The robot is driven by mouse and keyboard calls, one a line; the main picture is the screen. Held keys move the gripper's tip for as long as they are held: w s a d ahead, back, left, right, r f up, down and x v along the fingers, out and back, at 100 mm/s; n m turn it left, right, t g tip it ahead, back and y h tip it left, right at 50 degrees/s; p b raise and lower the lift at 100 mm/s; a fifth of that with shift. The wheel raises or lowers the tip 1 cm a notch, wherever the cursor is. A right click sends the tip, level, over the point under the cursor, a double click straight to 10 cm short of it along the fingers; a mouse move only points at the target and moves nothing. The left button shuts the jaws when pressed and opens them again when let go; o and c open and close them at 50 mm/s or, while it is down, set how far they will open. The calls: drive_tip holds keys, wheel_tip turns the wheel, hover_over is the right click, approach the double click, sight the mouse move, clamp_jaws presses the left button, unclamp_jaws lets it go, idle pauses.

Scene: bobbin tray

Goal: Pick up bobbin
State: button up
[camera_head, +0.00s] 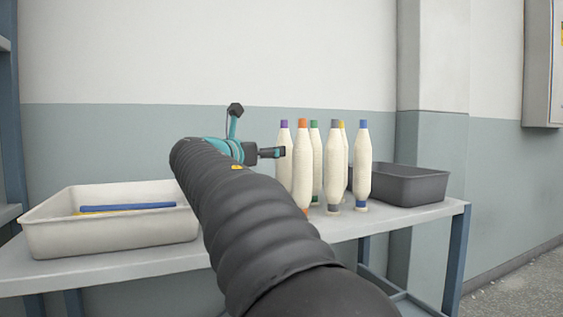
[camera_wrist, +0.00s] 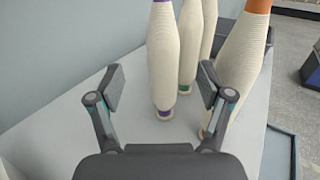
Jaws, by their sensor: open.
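Several cream bobbins with coloured ends stand upright in a group on the table. In the head view they are purple (camera_head: 284,160), orange (camera_head: 302,170), green (camera_head: 316,160), grey (camera_head: 335,168), yellow (camera_head: 344,150) and blue (camera_head: 362,168). My gripper (camera_head: 284,152) is at the left side of the group, at the height of their upper bodies. In the wrist view my gripper (camera_wrist: 161,88) is open and empty. The purple-ended bobbin (camera_wrist: 163,60) stands ahead between the fingers. The green-ended bobbin (camera_wrist: 189,45) is behind it, and the orange-ended bobbin (camera_wrist: 240,65) is close to the right finger.
A white tray (camera_head: 110,235) with blue and yellow pieces inside stands at the table's left. A dark grey bin (camera_head: 410,188) stands right of the bobbins. The wall is behind the table (camera_head: 180,262). Bare tabletop lies left of the bobbins in the wrist view.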

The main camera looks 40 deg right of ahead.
sight(284, 163)
drive_tip(key=x, duration=0.9)
drive_tip(key=shift+s, duration=0.25)
drive_tip(key=c, duration=1.3)
